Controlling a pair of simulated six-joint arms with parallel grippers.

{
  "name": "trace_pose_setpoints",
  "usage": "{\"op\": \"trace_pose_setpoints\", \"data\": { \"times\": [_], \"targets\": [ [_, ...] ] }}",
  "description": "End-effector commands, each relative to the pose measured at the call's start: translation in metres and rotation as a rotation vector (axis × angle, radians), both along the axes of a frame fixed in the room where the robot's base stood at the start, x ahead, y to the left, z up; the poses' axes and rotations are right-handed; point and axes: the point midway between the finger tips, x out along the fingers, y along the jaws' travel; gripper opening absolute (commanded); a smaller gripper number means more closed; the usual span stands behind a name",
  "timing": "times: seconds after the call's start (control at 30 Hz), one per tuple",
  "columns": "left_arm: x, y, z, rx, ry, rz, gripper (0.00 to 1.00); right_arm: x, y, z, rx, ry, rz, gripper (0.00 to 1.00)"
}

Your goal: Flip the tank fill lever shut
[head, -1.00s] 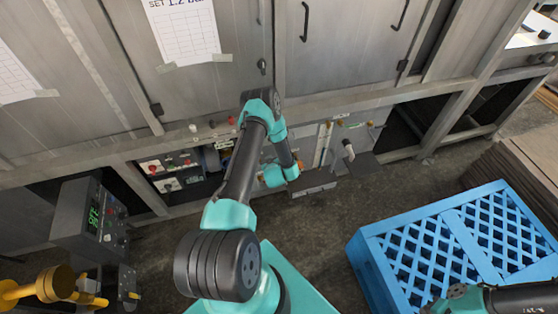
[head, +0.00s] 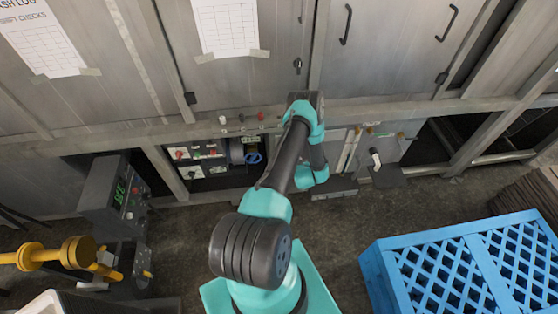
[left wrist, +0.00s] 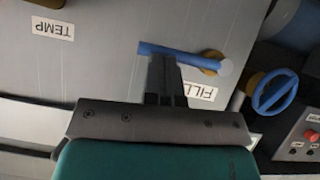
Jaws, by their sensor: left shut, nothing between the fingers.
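The fill lever (left wrist: 180,54) is a thin blue handle on a brass pivot, on a grey panel beside an upside-down FILL label (left wrist: 195,90) in the left wrist view. It lies nearly level in that picture, its free end to the left. My left gripper (left wrist: 164,62) is shut and empty. Its fingertips overlap the lever near the middle of the handle; I cannot tell whether they touch it. In the head view my left arm reaches down to the panel under the cabinet and hides the lever and the fingertips. My right gripper is not in view.
A blue handwheel (left wrist: 273,91) sits close right of the lever in the left wrist view. A blue crate (head: 375,262) stands on the floor at right.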

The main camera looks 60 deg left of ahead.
Motion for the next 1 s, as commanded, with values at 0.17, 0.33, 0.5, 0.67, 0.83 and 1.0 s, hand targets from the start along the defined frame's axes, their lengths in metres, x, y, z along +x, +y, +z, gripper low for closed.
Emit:
{"op": "trace_pose_setpoints", "data": {
  "times": [0.17,0.33,0.5,0.67,0.83,1.0],
  "targets": [
    [0.001,0.000,0.001,0.002,-0.001,-0.001,0.00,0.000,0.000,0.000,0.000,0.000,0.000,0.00],
    [0.002,-0.002,0.010,0.002,-0.001,-0.003,0.00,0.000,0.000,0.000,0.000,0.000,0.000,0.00],
    [0.004,-0.009,0.032,0.001,-0.002,-0.010,0.00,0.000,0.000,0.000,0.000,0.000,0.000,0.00],
    [-0.002,-0.029,0.050,-0.002,0.001,-0.012,0.00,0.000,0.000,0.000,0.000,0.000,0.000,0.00],
    [-0.012,-0.055,0.068,-0.002,0.001,-0.013,0.00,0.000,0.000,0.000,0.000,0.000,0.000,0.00],
    [-0.021,-0.078,0.083,-0.001,0.000,-0.013,0.00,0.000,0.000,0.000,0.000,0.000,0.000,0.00]
  ]
}}
